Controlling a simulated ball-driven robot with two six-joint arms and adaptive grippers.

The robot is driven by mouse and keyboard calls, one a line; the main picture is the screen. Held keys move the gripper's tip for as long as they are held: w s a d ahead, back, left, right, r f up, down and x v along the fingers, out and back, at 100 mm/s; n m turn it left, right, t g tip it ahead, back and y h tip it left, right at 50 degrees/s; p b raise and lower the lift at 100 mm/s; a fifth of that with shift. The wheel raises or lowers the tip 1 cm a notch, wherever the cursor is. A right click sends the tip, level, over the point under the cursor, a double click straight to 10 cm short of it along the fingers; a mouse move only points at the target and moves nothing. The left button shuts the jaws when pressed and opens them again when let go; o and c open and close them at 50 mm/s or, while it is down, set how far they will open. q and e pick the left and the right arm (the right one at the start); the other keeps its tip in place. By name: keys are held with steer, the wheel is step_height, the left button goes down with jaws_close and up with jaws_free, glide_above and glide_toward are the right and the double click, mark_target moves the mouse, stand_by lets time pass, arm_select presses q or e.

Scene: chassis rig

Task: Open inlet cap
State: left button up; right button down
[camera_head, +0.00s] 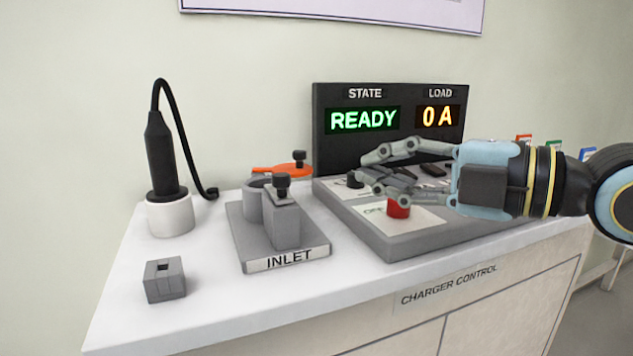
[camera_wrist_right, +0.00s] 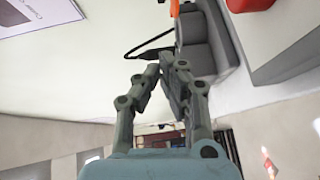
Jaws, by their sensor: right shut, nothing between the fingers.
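The inlet (camera_head: 285,228) is a grey block on a base labelled INLET, left of the control panel in the head view. It has a round grey socket (camera_head: 254,203) and a post with a black knob (camera_head: 282,181). My right gripper (camera_head: 364,168) is shut and empty, above the control panel and right of the inlet. In the right wrist view its fingers (camera_wrist_right: 160,70) show below the grey inlet (camera_wrist_right: 208,48).
The charger control panel (camera_head: 440,244) carries a red button (camera_head: 398,208) under my right gripper. The display (camera_head: 390,120) behind reads READY and 0 A. A black plug (camera_head: 160,155) with a cable stands in a white holder (camera_head: 171,217). A grey slotted block (camera_head: 165,281) sits front left.

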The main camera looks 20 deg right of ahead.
steer(key=b+x, duration=0.2)
steer(key=x, duration=0.8)
steer(key=shift+r+b, duration=0.1)
steer(key=shift+b, duration=0.2)
arm_select(q)
steer(key=shift+w+a+f, duration=0.35)
steer(key=shift+w+f, duration=0.15)
steer(key=shift+f, duration=0.05)
steer(key=shift+w+a+f, duration=0.3)
steer(key=shift+w+f, duration=0.2)
arm_select(e)
steer(key=w, duration=0.3)
steer(key=shift+w+d+f, duration=0.25)
steer(key=shift+w+d, duration=0.1)
steer(key=shift+w, duration=0.05)
arm_select(q)
steer(key=shift+w+f+b, duration=0.1)
steer(key=shift+f+b, duration=0.05)
steer(key=shift+b, duration=0.15)
